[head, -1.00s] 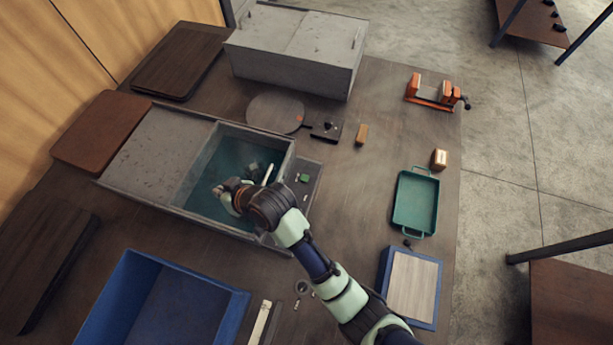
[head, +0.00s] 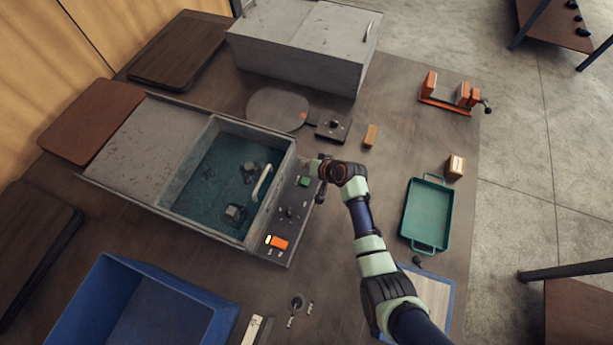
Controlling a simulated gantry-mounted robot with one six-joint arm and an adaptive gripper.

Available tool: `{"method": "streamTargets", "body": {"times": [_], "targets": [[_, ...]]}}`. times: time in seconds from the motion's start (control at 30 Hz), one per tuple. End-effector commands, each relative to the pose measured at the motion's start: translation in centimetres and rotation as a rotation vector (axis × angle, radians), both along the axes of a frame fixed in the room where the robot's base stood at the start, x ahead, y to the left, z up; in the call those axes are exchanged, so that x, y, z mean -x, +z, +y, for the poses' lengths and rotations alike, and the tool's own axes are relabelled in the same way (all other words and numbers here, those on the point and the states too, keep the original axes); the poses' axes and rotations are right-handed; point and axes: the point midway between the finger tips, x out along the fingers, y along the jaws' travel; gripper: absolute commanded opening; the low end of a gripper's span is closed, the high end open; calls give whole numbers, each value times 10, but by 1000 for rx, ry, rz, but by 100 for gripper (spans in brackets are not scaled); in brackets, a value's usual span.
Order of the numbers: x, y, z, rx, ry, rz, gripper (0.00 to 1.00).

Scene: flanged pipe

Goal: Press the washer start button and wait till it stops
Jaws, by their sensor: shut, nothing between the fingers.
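The washer is a grey box with an open basin (head: 205,165) holding dark teal water. Metal parts (head: 235,214) lie in the water. A white handle (head: 262,182) stands by the basin's right side. The control panel (head: 275,222) along the washer's right side carries a green button (head: 304,181), a dark knob (head: 289,212) and an orange switch (head: 278,242). My gripper (head: 316,178) is shut and empty, just right of the green button. I cannot tell whether it touches the panel.
A lidded grey box (head: 300,50) stands at the back. A round plate (head: 278,110), small black device (head: 333,130), orange vise (head: 450,93) and green tray (head: 427,213) are on the table. A blue bin (head: 160,305) is at the front left.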

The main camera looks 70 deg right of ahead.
Motion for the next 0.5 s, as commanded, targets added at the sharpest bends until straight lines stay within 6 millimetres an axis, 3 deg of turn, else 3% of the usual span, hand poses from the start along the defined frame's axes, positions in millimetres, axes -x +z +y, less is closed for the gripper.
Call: {"method": "streamTargets", "body": {"times": [0.33,0.5], "targets": [[0,-1,0,-1,1,0,0],[0,-12,0,-1,1,0,0]]}}
